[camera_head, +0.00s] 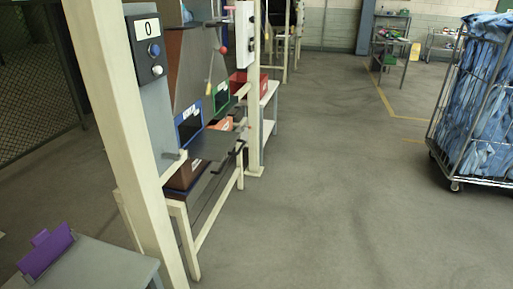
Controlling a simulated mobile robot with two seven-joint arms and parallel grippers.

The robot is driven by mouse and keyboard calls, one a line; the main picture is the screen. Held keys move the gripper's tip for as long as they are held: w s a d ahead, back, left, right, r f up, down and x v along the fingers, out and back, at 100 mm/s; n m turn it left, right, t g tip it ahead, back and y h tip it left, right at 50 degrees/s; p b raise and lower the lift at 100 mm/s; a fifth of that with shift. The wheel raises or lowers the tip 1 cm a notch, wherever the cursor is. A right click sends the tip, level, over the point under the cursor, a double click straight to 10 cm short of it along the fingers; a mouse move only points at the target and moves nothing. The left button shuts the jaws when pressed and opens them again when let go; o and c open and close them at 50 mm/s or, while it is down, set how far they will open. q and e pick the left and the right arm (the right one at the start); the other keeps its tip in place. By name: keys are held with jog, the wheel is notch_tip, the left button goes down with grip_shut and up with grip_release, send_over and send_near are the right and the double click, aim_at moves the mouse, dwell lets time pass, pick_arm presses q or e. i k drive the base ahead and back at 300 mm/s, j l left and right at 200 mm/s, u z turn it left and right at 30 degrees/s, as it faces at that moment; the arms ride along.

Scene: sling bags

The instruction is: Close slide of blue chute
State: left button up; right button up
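The blue chute (189,125) is a blue-framed opening with a dark inside. It sits on the left side of the room, between two cream posts. A dark grey sloping surface (214,146) extends below and to its right. I cannot tell from here how far its slide is open. Neither of my grippers is in view.
A green-framed chute (221,96) is just beyond the blue one. A cream post (122,110) with a control box (149,50) stands in front. A wire cart (478,105) holds blue bags. The middle floor is clear.

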aim_at(210, 144)
jog(key=i+l+u, duration=0.15)
jog(key=l, duration=0.2)
jog(key=i+l+u, duration=0.15)
jog(key=l, duration=0.2)
jog(key=i+l+u, duration=0.15)
jog(key=l, duration=0.2)
jog(key=i+l+u, duration=0.15)
jog(key=l, duration=0.25)
jog(key=i+l+u, duration=0.15)
jog(key=l, duration=0.25)
jog(key=i+l+u, duration=0.15)
jog(key=l, duration=0.2)
jog(key=i+l+u, duration=0.2)
jog(key=l, duration=0.15)
jog(key=i+j, duration=0.6)
jog(key=j, duration=0.1)
